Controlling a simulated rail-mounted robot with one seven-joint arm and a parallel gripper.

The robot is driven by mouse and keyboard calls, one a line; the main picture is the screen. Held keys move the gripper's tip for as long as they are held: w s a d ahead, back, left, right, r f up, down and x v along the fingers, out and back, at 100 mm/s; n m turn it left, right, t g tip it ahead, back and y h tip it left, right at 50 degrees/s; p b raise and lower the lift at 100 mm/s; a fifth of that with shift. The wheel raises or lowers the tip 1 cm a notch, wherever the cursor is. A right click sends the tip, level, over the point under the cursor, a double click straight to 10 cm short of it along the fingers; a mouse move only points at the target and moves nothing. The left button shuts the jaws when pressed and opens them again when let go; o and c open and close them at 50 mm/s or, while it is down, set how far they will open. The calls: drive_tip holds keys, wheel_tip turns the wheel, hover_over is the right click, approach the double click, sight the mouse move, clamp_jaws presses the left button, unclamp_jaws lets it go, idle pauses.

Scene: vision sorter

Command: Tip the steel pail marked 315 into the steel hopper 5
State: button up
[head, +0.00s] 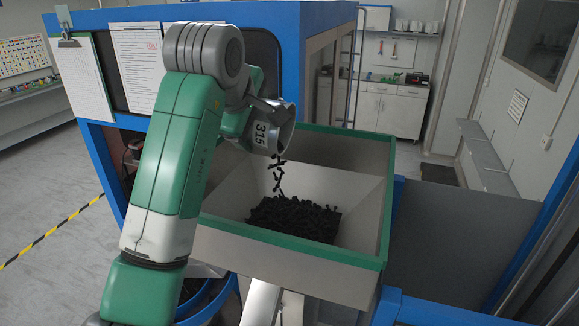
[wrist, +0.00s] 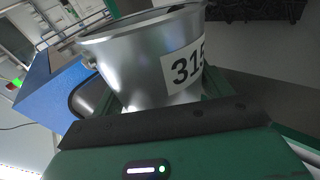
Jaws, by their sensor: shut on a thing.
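The steel pail marked 315 (head: 268,130) is tilted over the steel hopper (head: 345,173), with its mouth facing down to the right. Small black parts (head: 278,175) fall from its mouth into the hopper. A pile of black parts (head: 293,218) lies at the hopper's bottom. My gripper (wrist: 165,105) is shut on the pail, whose 315 label also shows in the wrist view (wrist: 184,67). In the head view the gripper's fingers are mostly hidden behind my arm and the pail. How much is left inside the pail cannot be seen. No number 5 shows on the hopper.
The hopper has a green rim (head: 290,248). A blue-framed machine (head: 285,25) stands behind my arm, with a clipboard (head: 82,80) and a paper sheet (head: 138,65) on its side. White cabinets (head: 390,108) stand at the back. Open floor lies at the left.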

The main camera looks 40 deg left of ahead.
drive_tip(key=shift+w+d+r+m+g+y, duration=0.3)
drive_tip(key=shift+d+r+m+y, duration=0.3)
drive_tip(key=shift+y, duration=0.3)
idle(1.2)
